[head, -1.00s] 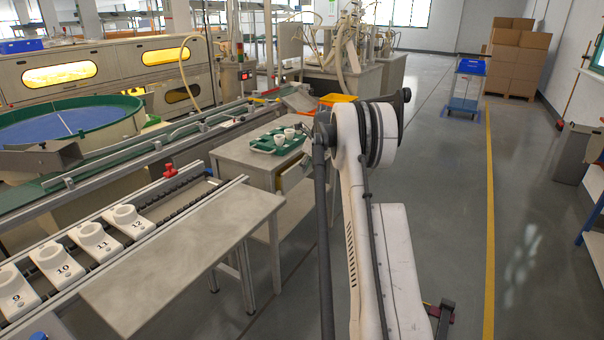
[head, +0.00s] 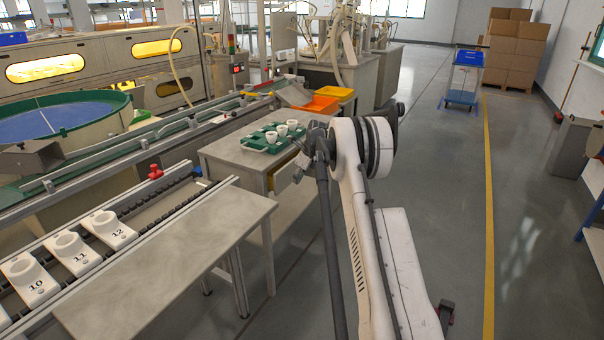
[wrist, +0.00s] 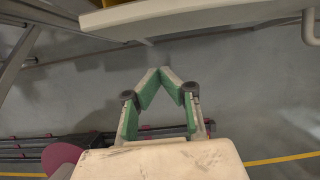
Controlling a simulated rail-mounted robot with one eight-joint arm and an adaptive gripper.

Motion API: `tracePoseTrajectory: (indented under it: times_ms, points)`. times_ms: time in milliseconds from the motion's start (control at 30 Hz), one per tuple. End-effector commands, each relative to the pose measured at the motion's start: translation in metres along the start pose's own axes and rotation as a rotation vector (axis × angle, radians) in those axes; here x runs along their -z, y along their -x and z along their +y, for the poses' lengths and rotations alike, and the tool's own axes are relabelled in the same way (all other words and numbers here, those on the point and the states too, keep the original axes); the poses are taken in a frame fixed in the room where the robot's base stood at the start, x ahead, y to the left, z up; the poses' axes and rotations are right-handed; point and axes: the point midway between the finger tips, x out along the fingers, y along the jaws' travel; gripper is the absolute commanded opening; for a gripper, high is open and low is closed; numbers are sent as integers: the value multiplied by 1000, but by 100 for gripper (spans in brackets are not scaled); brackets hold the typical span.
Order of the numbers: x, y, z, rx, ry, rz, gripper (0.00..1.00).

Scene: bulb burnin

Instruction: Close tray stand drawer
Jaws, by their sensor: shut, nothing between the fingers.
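The tray stand (head: 235,152) is a grey-topped table left of my arm in the head view. Its drawer (head: 284,179) shows under the tabletop, partly hidden behind my arm; it looks pulled out somewhat, but how far is unclear. In the wrist view, a beige panel (wrist: 180,14), apparently the drawer, crosses the top edge, with a pale handle-like bar (wrist: 311,28) at the far right. My gripper (wrist: 170,70) has green-padded fingers with the tips together and nothing between them. The tips appear below the panel in the picture, apart from it.
A green tray (head: 270,140) with white cups stands on the tray stand. An orange bin (head: 318,104) is behind it. A bench (head: 165,255) beside the numbered holders is at the front left. Open floor (head: 440,190) lies to the right.

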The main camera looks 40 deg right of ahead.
Motion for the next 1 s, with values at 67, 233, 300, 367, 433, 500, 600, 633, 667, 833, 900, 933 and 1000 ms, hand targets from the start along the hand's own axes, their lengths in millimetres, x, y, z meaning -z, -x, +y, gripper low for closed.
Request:
tracePoseTrajectory:
  times_ms: [67,233,300,367,433,500,600,633,667,833,900,933,1000]
  points:
    - [-6,-12,1,-1,2,0,0]
    - [-26,-18,0,0,2,0,0]
    - [-31,-20,0,0,1,0,0]
    - [-34,-21,0,0,1,0,0]
    - [-37,-22,0,0,1,0,0]
    - [-38,-22,0,0,1,0,0]
    - [-38,-21,0,0,0,0,0]
    - [-38,-21,0,0,0,0,0]
    - [-38,-21,0,0,0,0,0]
    - [-40,-22,2,0,1,0,0]
    - [-47,-25,5,-1,3,-1,0]
    - [-52,-26,7,-1,3,-1,0]
    - [-63,-31,13,-1,3,-1,0]
